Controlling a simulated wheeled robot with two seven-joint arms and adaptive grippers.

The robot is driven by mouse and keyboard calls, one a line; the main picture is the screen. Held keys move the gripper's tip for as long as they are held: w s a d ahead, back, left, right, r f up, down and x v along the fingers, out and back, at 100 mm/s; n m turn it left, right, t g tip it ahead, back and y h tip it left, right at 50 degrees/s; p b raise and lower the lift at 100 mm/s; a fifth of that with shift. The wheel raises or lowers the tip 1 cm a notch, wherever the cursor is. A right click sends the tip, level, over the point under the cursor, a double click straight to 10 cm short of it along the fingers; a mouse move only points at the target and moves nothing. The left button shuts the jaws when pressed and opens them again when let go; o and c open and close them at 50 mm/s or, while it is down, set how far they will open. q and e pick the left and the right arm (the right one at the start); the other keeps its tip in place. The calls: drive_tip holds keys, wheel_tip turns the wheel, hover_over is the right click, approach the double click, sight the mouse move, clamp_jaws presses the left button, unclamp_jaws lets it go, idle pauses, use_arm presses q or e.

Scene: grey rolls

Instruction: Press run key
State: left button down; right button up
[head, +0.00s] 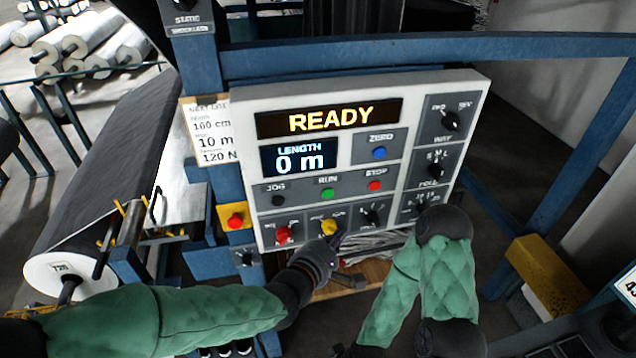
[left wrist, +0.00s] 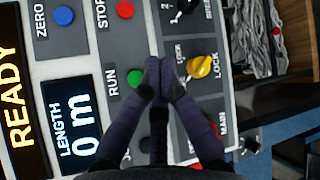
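The control panel (head: 345,150) shows READY and a length of 0 m. The green RUN key (head: 327,193) sits between JOG and STOP. It also shows in the left wrist view (left wrist: 135,77), its edge partly behind a finger. My left gripper (head: 336,241) is in front of the lower panel, below the RUN key near the yellow lock switch (head: 328,227). In the left wrist view its fingertips (left wrist: 161,72) are together with nothing between them, beside the green key; contact cannot be told. My right arm is folded at the right; its gripper is barely visible at the bottom edge.
The red STOP button (head: 375,185), blue ZERO button (head: 379,153) and red main switch (head: 283,233) are close by. A red button on a yellow plate (head: 236,221) is left of the panel. A blue beam (head: 430,52) runs behind the panel's top. Large rolls (head: 90,45) lie at the upper left.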

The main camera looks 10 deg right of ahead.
sight(328, 193)
use_arm(q)
drive_tip(key=shift+s+d+r, duration=0.1)
drive_tip(key=shift+d+r, duration=0.05)
drive_tip(key=shift+r, duration=0.8)
drive_tip(key=shift+w, duration=4.4)
drive_tip(key=shift+w, duration=0.15)
drive_tip(key=shift+w+a+b, duration=0.2)
drive_tip(key=shift+w+b, duration=0.05)
drive_tip(key=shift+b, duration=0.05)
